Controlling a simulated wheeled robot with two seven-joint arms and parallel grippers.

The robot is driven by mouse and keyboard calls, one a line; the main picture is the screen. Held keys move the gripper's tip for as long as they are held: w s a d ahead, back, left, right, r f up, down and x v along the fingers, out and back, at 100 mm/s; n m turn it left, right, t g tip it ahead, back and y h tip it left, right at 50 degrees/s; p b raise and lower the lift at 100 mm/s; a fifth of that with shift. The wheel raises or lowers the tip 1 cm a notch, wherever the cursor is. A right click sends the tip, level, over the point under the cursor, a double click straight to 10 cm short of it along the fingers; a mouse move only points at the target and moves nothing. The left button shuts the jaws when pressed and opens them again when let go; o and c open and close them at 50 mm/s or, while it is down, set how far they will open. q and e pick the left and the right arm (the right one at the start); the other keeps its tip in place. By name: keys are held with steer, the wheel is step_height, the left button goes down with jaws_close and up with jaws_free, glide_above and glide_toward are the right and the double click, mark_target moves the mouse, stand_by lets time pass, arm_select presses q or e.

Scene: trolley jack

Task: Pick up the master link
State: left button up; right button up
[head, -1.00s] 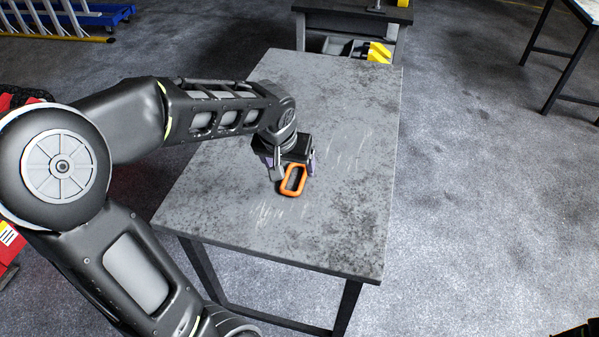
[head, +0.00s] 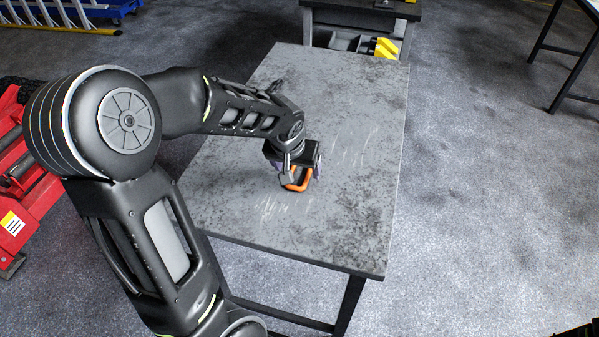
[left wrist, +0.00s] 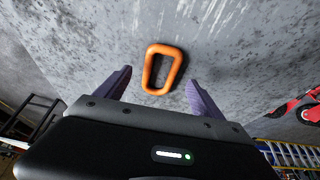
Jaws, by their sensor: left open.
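The master link is an orange oblong ring (head: 298,185) lying on the grey worn table (head: 345,200). In the left wrist view the whole orange ring (left wrist: 162,68) shows, just beyond and between the two purple-grey fingers. My left gripper (head: 297,175) is over the ring in the head view and hides its far part. In the left wrist view my left gripper (left wrist: 160,90) is open, one finger on each side, with nothing held. Its exact height above the table is hard to tell. My right gripper is not clearly in view.
The tabletop around the ring is otherwise bare. A workbench (head: 360,18) with a yellow-striped part stands behind the table. A red trolley jack (head: 35,205) is on the floor at left. Another table (head: 572,60) stands at the far right.

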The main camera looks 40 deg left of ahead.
arm_select(q)
steer(key=shift+x, duration=1.2)
steer(key=shift+c, duration=0.4)
steer(key=c, duration=1.6)
steer(key=shift+r, duration=0.2)
step_height(320, 180, up, 10)
steer(key=shift+f, duration=0.1)
